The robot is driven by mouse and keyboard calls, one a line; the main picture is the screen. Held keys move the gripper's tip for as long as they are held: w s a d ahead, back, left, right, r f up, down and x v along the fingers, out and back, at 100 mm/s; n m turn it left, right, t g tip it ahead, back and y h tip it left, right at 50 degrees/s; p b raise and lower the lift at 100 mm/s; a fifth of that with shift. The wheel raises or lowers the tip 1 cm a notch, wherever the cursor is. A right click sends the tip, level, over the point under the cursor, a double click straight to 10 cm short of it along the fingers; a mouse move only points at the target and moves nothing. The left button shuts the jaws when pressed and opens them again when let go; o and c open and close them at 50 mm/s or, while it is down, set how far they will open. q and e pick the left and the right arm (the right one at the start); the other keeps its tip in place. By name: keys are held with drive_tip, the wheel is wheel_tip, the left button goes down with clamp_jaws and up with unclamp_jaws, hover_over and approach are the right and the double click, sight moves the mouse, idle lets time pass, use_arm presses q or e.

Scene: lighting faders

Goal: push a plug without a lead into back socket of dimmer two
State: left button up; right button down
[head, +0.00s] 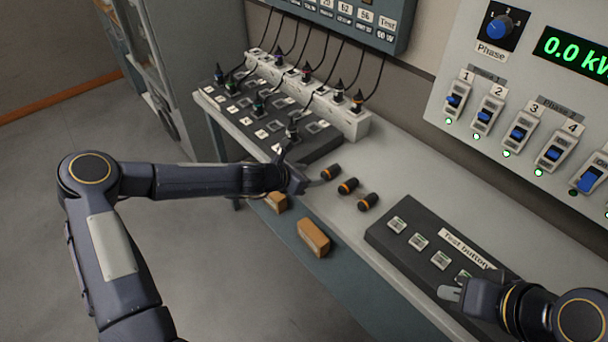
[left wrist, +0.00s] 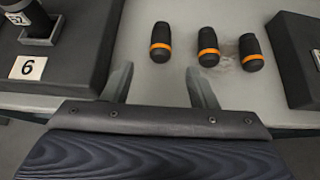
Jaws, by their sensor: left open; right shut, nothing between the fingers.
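Three black plugs with orange bands and no leads lie on the grey bench: the left one (head: 331,172), the middle one (head: 347,186) and the right one (head: 368,202). In the left wrist view they show as left (left wrist: 160,42), middle (left wrist: 208,46) and right (left wrist: 250,52). My left gripper (head: 305,171) is open and empty just short of the left plug. The white dimmer row (head: 350,123) stands along the back with leaded plugs in it. Which dimmer is two, and its back socket, I cannot make out. My right gripper (head: 452,293) is shut and empty by the button box.
A dark numbered socket panel (head: 313,148) lies in front of the dimmers; its label 6 (left wrist: 29,68) shows close up. The test-button box (head: 403,250) is at right. Two tan blocks (head: 313,238) are at the bench front.

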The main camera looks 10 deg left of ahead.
sight(323, 174)
use_arm(q)
drive_tip(key=b+x, duration=0.1)
drive_tip(key=x, duration=0.6)
drive_tip(key=shift+w+d+f, duration=0.1)
drive_tip(key=shift+d+f, duration=0.05)
drive_tip(key=c, duration=1)
drive_tip(key=shift+o, duration=0.2)
drive_tip(key=shift+r+p, duration=1.95)
drive_tip(key=shift+r, duration=0.65)
drive_tip(key=shift+f, duration=0.1)
